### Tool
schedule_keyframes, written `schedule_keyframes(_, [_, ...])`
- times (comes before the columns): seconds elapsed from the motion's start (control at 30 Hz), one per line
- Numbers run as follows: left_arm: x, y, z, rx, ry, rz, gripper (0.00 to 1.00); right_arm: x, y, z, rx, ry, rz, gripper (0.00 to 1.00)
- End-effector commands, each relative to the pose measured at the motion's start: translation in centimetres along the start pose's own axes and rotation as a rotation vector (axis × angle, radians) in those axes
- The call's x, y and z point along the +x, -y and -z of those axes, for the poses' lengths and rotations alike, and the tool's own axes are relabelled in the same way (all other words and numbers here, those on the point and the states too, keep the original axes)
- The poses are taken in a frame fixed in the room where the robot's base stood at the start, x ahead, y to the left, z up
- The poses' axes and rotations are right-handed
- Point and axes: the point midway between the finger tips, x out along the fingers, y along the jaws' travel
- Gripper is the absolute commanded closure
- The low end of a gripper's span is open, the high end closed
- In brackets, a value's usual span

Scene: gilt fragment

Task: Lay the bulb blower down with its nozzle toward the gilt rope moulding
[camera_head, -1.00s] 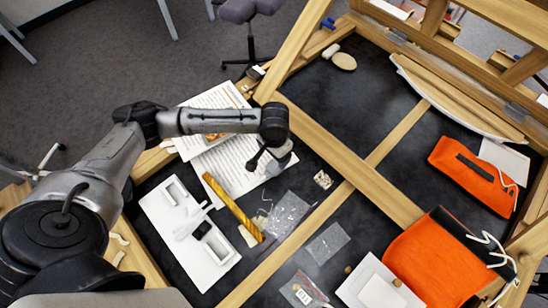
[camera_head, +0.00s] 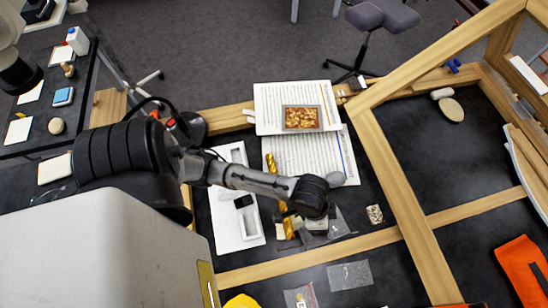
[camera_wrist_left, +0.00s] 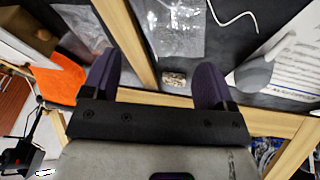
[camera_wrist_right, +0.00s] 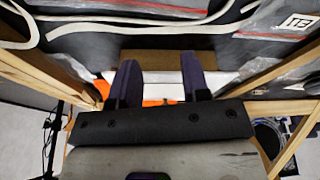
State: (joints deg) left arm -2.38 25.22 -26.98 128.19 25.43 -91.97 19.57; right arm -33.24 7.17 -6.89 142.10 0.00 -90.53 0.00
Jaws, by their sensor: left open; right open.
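The gilt rope moulding (camera_head: 270,163) is a thin twisted gold stick on the dark table beside the white tray, partly covered by my left arm. A grey rounded object, apparently the bulb blower (camera_wrist_left: 255,73), lies by the printed sheet in the left wrist view, outside the right-hand finger. My left gripper (camera_wrist_left: 157,82) is open and empty above the table, over a wooden bar. My right gripper (camera_wrist_right: 160,82) is open and empty in its wrist view, and outside the head view.
A white compartment tray (camera_head: 226,205) stands left of the moulding. Printed sheets (camera_head: 300,155) lie behind, with a framed gilt piece (camera_head: 301,118) on them. Clear bags (camera_head: 350,275) and a small patterned block (camera_head: 375,214) lie nearby. Wooden bars (camera_head: 410,205) cross the workspace.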

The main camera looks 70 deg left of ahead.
Motion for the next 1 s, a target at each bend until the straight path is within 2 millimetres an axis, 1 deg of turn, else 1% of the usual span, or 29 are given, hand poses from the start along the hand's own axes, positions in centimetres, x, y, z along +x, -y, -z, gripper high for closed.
schedule_keyframes(0.03, [-0.1, -0.7, -1.5, -0.020, -0.018, -0.001, 0.21, 0.0, 0.0, 0.0, -0.001, 0.000, -0.001, 0.57])
schedule_keyframes(0.1, [-0.5, -0.7, -3.3, -0.040, -0.040, 0.025, 0.21, 0.0, 0.0, 0.0, -0.001, 0.000, -0.001, 0.57])
schedule_keyframes(0.3, [-2.0, 0.5, -8.4, -0.103, -0.044, 0.136, 0.21, 0.0, 0.0, 0.0, 0.000, 0.000, 0.000, 0.57])
schedule_keyframes(0.4, [-2.7, 1.1, -10.4, -0.124, -0.028, 0.185, 0.21, 0.0, 0.0, 0.0, 0.001, 0.000, 0.001, 0.57])
schedule_keyframes(0.5, [-3.2, 1.6, -11.8, -0.137, -0.012, 0.220, 0.21, 0.0, 0.1, 0.0, 0.003, 0.000, 0.002, 0.57])
schedule_keyframes(0.63, [-3.6, 1.9, -12.7, -0.144, -0.002, 0.243, 0.21, 0.0, 0.1, 0.0, 0.006, 0.000, 0.004, 0.57])
schedule_keyframes(1.0, [-3.6, 1.9, -12.8, -0.143, -0.001, 0.246, 0.21, 0.0, 0.2, 0.0, 0.008, -0.001, 0.006, 0.57])
